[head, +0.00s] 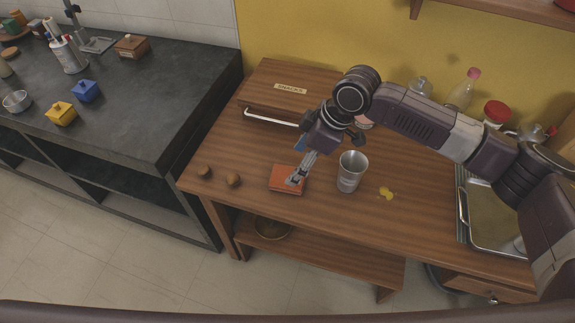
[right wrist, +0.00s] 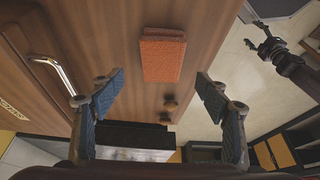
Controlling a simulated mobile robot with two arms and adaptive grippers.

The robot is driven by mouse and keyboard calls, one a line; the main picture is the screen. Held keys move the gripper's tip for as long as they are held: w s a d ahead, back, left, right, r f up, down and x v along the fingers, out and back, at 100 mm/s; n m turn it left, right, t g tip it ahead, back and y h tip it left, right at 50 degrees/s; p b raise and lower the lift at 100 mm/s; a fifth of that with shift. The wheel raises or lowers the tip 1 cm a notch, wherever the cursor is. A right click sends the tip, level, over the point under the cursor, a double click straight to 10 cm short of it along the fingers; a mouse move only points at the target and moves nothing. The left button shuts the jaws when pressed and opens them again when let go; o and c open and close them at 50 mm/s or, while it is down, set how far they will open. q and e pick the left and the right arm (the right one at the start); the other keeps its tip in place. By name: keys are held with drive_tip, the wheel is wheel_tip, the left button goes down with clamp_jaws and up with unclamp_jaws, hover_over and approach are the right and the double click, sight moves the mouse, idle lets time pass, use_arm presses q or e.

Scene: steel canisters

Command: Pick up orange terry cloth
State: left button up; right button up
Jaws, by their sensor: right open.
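The orange terry cloth (head: 280,178) lies as a small folded rectangle on the wooden table, near its front edge. It also shows in the right wrist view (right wrist: 162,58), flat on the wood. My right gripper (head: 294,180) is open and empty, its fingers pointing down over the cloth's right part in the head view. In the right wrist view its two blue-padded fingers (right wrist: 160,79) are spread wide, with the cloth ahead of the gap and apart from them. My left gripper (right wrist: 260,38) appears small and dark at the right of the wrist view; its jaw state is unclear.
A steel cup (head: 351,173) stands just right of the cloth. A wooden box with a metal handle (head: 271,117) is behind.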

sight(287, 176)
drive_tip(key=x, duration=0.3)
drive_tip(key=shift+s+a+f, duration=0.15)
drive_tip(key=shift+s+f, duration=0.15)
drive_tip(key=shift+s, duration=0.1)
drive_tip(key=x, duration=0.2)
drive_tip(key=shift+w+f+p, duration=0.2)
drive_tip(key=shift+f+p, duration=0.1)
drive_tip(key=shift+f, duration=0.1)
drive_tip(key=shift+a+f, duration=0.1)
drive_tip(key=shift+f, duration=0.2)
use_arm(q)
drive_tip(key=shift+s+r, duration=0.2)
drive_tip(key=shift+s, duration=0.6)
drive_tip(key=shift+s+r, duration=0.2)
drive_tip(key=shift+s, duration=0.55)
use_arm(e)
drive_tip(key=shift+f, duration=0.3)
drive_tip(key=shift+c, duration=0.7)
drive_tip(key=c, duration=1.1)
use_arm(q)
drive_tip(key=shift+w+f, duration=0.1)
drive_tip(key=shift+f, duration=0.05)
use_arm(e)
drive_tip(key=shift+r, duration=0.1)
use_arm(q)
drive_tip(key=shift+f, duration=0.25)
use_arm(e)
wheel_tip(287, 176, up, 20)
drive_tip(key=shift+r, duration=0.15)
